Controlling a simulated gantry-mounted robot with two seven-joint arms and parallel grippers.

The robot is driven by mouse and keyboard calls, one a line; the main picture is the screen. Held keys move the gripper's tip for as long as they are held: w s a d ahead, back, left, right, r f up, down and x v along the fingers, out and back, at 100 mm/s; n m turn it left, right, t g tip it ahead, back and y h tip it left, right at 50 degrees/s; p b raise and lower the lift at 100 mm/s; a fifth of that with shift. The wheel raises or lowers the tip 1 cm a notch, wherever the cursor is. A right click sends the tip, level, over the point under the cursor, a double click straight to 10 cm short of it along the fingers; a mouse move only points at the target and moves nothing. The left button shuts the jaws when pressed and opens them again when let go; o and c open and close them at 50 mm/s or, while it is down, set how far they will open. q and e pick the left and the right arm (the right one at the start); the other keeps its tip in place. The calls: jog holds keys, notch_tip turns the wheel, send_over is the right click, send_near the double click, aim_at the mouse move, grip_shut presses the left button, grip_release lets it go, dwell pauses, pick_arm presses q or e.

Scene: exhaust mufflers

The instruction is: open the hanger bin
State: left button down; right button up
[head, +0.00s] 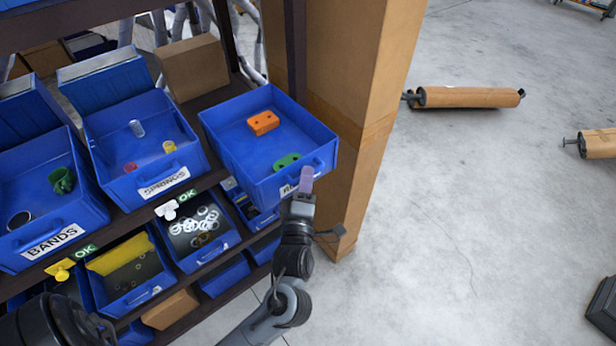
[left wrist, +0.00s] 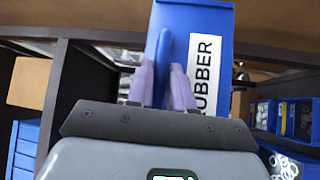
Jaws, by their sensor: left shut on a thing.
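The hanger bin (head: 225,140) is a blue open-topped bin at the right end of the upper shelf row in the head view. An orange piece (head: 263,122) and a green piece (head: 286,161) lie in it. Its front stands out past the shelf edge. My left gripper (head: 305,183) is at its front face, partly covering the white label. In the left wrist view the bin's front (left wrist: 185,18) shows a label reading "RUBBER". My left gripper's fingers (left wrist: 164,82) are shut on the blue upright handle (left wrist: 163,50). My right gripper is out of view.
Blue bins labelled SPRINGS (head: 163,187) and BANDS (head: 52,243) stand to the left. Lower bins (head: 200,232) hold rings. A brown cardboard column (head: 345,80) rises close behind the bin.

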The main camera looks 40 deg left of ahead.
pick_arm(q)
jog(key=c, duration=1.1)
grip_release()
jog(key=b+v, duration=0.1)
jog(key=v, duration=1)
jog(key=shift+w, duration=0.1)
